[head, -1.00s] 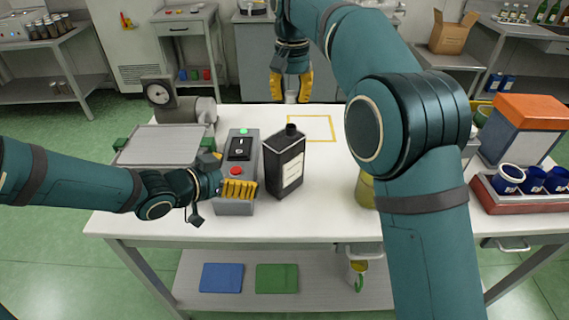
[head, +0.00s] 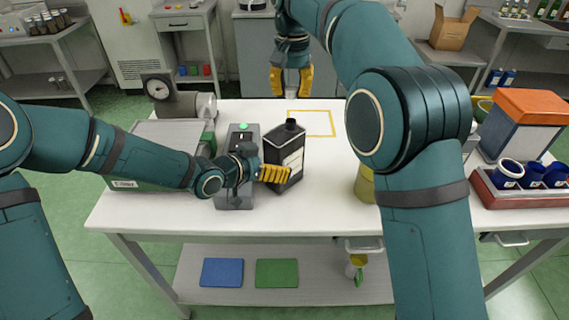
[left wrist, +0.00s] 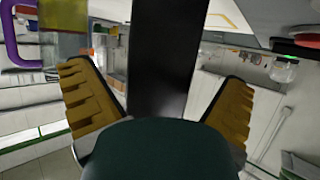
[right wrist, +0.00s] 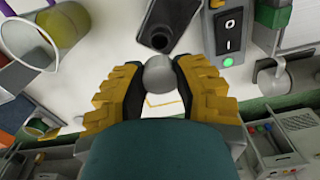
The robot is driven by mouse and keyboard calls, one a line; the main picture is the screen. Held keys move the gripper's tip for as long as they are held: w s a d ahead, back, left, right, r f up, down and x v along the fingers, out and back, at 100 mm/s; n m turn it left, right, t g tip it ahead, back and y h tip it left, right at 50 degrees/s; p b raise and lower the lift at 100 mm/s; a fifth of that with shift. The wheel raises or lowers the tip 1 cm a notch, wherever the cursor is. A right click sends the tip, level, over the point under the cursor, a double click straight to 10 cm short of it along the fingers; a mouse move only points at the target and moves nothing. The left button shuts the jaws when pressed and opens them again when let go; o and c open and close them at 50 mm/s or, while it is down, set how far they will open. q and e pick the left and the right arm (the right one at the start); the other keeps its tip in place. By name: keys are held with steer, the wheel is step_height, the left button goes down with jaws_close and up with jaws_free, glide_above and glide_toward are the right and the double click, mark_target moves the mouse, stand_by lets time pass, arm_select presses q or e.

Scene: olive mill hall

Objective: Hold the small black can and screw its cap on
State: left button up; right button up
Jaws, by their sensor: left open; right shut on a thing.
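The black can (head: 290,145) stands upright on the white table, with a pale label on its side and a bare dark neck on top. My left gripper (head: 276,173) is open at the can's near left side. In the left wrist view the can (left wrist: 165,55) stands between the spread fingers (left wrist: 165,108), with gaps on both sides. My right gripper (head: 291,80) points down behind the can and is shut on a grey cap (right wrist: 160,73), above the table. In the right wrist view its fingers (right wrist: 158,88) flank the cap, and the can (right wrist: 150,15) is apart from it.
A grey switch box (head: 235,195) stands just left of the can, close to my left wrist. A red tray (head: 520,198) with blue jars is far right. A yellow outlined square (head: 318,123) is bare table.

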mark_target(291, 120)
arm_select(q)
steer(key=shift+x, duration=0.9)
steer(key=c, duration=1.3)
steer(key=shift+c, duration=0.2)
arm_select(e)
steer(key=shift+f, duration=2.45)
steer(key=shift+f, duration=0.9)
steer(key=shift+f, duration=0.6)
